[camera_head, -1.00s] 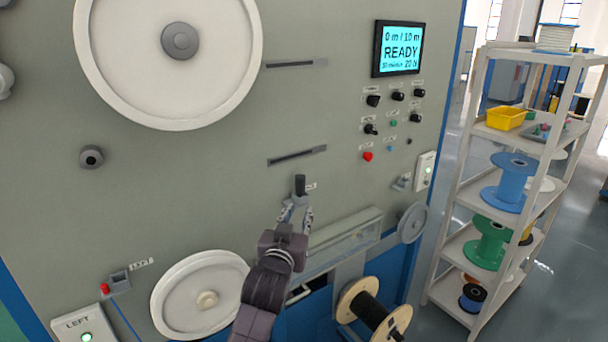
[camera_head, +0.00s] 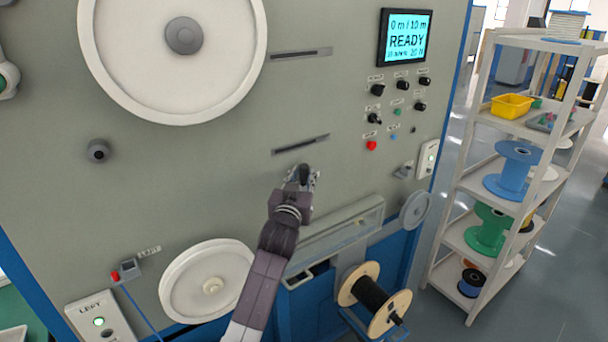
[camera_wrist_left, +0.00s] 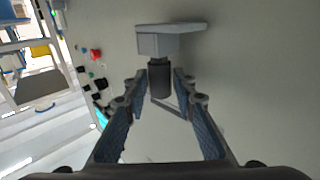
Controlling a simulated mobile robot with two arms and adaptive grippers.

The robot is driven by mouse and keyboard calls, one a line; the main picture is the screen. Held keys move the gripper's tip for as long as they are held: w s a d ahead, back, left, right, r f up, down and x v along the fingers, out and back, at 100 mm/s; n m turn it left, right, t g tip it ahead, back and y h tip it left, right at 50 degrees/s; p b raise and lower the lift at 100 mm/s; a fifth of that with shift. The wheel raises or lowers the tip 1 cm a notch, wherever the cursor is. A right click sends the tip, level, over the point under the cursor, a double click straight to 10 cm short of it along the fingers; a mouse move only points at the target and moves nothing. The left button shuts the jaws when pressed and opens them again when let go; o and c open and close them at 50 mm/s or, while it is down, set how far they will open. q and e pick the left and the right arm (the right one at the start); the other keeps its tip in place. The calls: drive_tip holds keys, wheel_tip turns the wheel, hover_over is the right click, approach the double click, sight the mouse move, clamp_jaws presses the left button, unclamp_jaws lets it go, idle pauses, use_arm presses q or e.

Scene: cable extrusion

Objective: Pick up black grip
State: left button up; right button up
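The black grip (camera_head: 304,173) is a short dark cylinder standing out from a grey mount on the machine's grey front panel, below the lower slot. In the left wrist view the black grip (camera_wrist_left: 160,80) hangs from its grey block (camera_wrist_left: 162,43), between the tips of my fingers. My left gripper (camera_head: 301,180) is at the grip in the head view and partly hides its mount. In the wrist view the fingers of my left gripper (camera_wrist_left: 160,85) are spread, one on each side of the grip, with narrow gaps showing. My right gripper is not in view.
A clear-covered trough (camera_head: 335,235) runs below and right of the grip. A wooden-flanged spool (camera_head: 373,298) is beneath it, and a white wheel (camera_head: 207,282) is lower left. A shelf rack (camera_head: 470,190) with spools stands at the right. The panel around the grip is mostly flat.

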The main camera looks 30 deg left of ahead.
sight(303, 165)
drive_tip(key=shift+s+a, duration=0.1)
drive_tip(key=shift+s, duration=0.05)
use_arm(q)
clamp_jaws()
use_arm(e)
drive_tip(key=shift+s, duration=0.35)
use_arm(q)
drive_tip(key=shift+r+b, duration=0.65)
drive_tip(key=shift+r, duration=0.85)
drive_tip(key=shift+s+d+r, duration=0.15)
drive_tip(key=shift+s, duration=0.15)
drive_tip(key=b+v, duration=0.4)
drive_tip(key=v, duration=1.3)
drive_tip(key=shift+s, duration=0.2)
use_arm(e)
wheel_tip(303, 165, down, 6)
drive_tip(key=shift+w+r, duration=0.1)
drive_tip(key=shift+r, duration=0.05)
use_arm(q)
drive_tip(key=shift+d, duration=0.1)
